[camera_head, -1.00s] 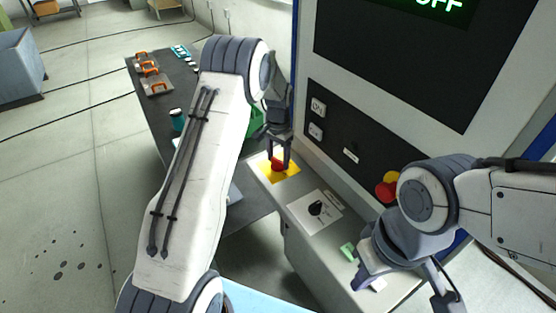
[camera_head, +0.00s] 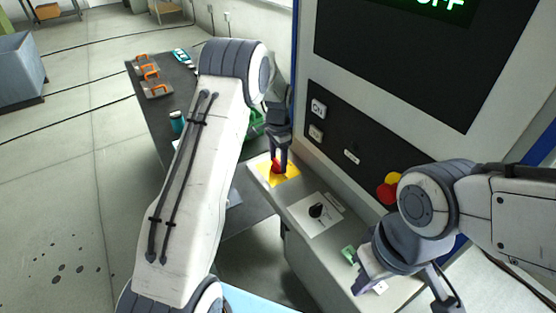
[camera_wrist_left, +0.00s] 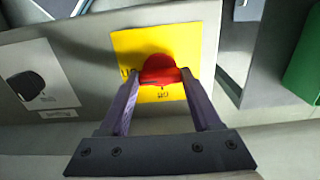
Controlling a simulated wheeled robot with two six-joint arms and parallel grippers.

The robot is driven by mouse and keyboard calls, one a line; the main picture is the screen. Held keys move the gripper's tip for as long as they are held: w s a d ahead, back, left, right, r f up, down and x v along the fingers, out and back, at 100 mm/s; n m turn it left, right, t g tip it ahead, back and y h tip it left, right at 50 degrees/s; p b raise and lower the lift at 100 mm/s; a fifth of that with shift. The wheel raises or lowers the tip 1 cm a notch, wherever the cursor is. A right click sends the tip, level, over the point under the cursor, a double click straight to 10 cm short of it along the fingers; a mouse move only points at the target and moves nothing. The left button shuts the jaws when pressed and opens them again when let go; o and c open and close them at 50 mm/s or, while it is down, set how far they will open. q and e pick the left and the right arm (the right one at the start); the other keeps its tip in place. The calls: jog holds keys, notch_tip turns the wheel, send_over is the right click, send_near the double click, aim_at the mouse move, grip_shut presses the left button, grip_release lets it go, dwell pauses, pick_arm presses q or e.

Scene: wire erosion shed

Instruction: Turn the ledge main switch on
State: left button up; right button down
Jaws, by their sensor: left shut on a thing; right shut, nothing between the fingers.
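The main switch is a red knob (camera_head: 277,166) on a yellow plate (camera_head: 292,173) on the grey ledge; it also shows in the left wrist view as a red knob (camera_wrist_left: 160,69) on the yellow plate (camera_wrist_left: 200,40). My left gripper (camera_head: 279,160) reaches down to it from above and is shut on the red knob, one finger on each side. Lettering on the yellow plate is partly hidden by the fingers. My right gripper (camera_head: 366,287) is shut and empty, low over the ledge's near end. The screen (camera_head: 440,8) above reads OFF in green.
A black selector knob (camera_head: 317,210) on a white plate sits beside the switch. A green piece (camera_head: 348,254) lies by my right gripper. A panel with an ON button (camera_head: 318,108) and a red-and-yellow emergency button (camera_head: 389,188) rises behind the ledge.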

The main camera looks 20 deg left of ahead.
aim_at(278, 161)
pick_arm(q)
jog(key=shift+w+r, duration=0.1)
jog(key=o, duration=1.4)
jog(key=shift+r, duration=0.3)
jog(key=shift+r+b, duration=1.4)
jog(key=shift+r, duration=3.5)
